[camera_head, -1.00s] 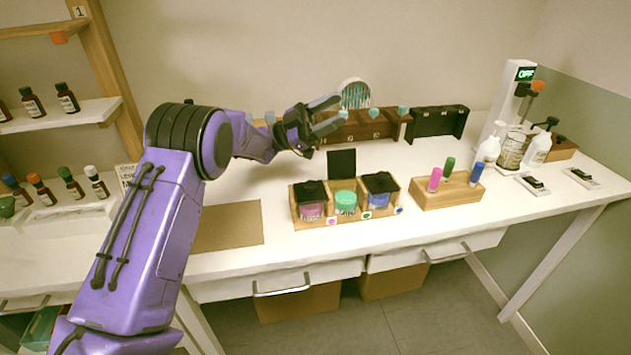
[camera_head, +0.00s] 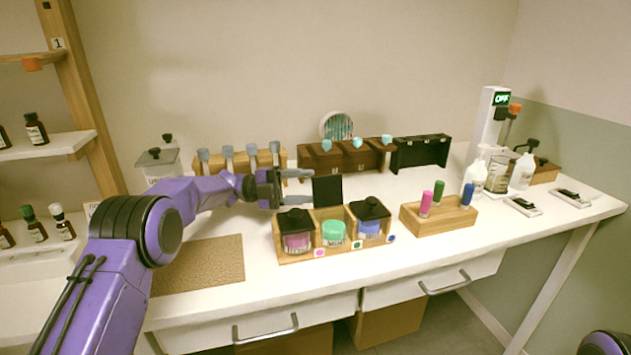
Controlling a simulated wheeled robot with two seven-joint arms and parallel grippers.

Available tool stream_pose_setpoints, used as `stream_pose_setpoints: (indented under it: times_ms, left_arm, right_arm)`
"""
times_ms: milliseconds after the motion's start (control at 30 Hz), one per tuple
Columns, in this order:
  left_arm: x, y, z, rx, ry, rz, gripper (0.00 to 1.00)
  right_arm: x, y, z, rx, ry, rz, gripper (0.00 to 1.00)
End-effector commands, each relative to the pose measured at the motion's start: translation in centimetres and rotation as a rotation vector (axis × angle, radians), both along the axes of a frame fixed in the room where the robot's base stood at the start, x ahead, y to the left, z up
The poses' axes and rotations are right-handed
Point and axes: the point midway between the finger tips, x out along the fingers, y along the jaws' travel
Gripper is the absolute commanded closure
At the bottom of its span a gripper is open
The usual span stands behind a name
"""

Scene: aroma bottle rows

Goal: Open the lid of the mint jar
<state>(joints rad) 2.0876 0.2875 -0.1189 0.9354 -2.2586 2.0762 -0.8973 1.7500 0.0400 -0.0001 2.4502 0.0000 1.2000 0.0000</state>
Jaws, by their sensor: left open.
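The mint jar (camera_head: 333,233), with green contents, sits in the middle slot of a wooden three-slot holder (camera_head: 314,250). Its black square lid (camera_head: 328,191) stands upright at the back of the jar, so the jar's top is uncovered. My left gripper (camera_head: 297,189) is open and empty, just left of the upright lid and behind the jar row. Its fingers point right, toward the lid's left edge; I cannot tell whether they touch it. My right gripper is out of view.
A pink jar (camera_head: 297,242) and a blue jar (camera_head: 369,227) flank it, both with black lids down. A wooden block (camera_head: 440,218) with three coloured sticks stands to the right. Bottle racks line the wall. A brown mat (camera_head: 200,264) lies left.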

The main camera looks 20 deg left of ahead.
Motion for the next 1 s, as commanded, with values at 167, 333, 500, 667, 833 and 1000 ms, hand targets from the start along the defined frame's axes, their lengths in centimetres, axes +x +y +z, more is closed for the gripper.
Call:
stream_pose_setpoints:
  times_ms: [167,333,500,667,833,1000]
  left_arm:
    - [0.6,-2.8,0.4,0.0,0.001,0.0,0.44]
    - [0.8,-3.6,0.3,-0.001,0.002,0.001,0.44]
    - [0.8,-3.6,0.3,-0.001,0.002,0.001,0.44]
    - [0.8,-3.5,0.3,-0.001,0.002,0.001,0.93]
    - [0.8,-3.6,0.2,0.002,-0.002,0.001,1.0]
    - [1.0,-3.8,-0.3,0.052,-0.077,-0.001,1.0]
  right_arm:
    - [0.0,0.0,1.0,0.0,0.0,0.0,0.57]
    - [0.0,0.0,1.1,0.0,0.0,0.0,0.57]
    - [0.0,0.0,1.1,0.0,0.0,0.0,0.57]
    - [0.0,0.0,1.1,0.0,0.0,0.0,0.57]
    - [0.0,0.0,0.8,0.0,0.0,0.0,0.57]
    - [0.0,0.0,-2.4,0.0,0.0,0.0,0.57]
